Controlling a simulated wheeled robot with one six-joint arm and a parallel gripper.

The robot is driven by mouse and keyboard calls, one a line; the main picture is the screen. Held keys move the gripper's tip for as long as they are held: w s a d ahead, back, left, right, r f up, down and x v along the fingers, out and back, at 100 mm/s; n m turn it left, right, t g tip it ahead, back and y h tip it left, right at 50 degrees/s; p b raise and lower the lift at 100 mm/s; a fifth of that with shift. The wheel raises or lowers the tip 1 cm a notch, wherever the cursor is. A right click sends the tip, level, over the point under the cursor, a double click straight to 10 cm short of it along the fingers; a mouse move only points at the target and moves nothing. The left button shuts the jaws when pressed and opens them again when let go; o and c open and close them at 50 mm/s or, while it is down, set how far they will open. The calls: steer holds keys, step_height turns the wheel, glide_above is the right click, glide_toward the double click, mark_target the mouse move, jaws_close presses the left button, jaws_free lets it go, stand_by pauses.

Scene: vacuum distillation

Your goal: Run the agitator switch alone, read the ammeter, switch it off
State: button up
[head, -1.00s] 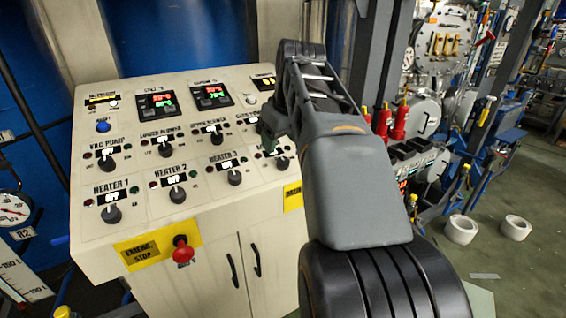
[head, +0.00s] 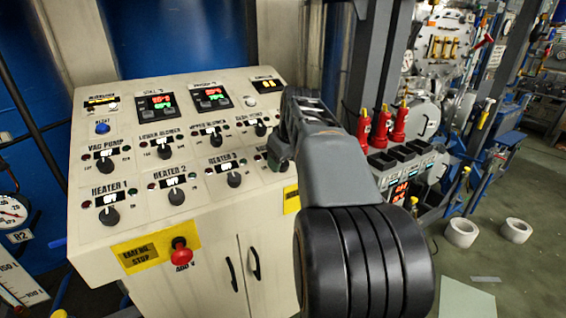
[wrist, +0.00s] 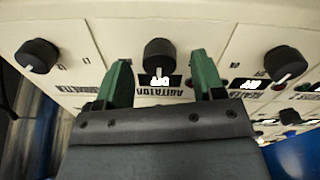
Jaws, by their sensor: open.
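The agitator switch (wrist: 159,53) is a black round knob on the sloping cream panel. In the wrist view its label reads AGITATOR upside down, and its small display (wrist: 158,80) appears to read OFF. In the head view my gripper (head: 280,152) is at the panel's right side and hides the agitator switch. A small display (head: 267,86) at the panel's top right has a label too small to read; I cannot confirm an ammeter.
Other knobs are close by, including HEATER 3 (head: 234,180) and one above my gripper (head: 260,129). In the wrist view, knobs flank the agitator at left (wrist: 37,55) and right (wrist: 285,62). A red emergency stop (head: 182,256) is on the front face.

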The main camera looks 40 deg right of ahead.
steer(key=shift+w+f, duration=0.25)
steer(key=shift+f, duration=0.4)
steer(key=c, duration=0.9)
steer(key=shift+m, duration=0.3)
steer(key=m+p, duration=0.1)
steer(key=m, duration=0.4)
steer(key=shift+r, duration=0.1)
steer(key=m+p, duration=0.1)
steer(key=m, duration=0.5)
steer(key=shift+m, duration=0.3)
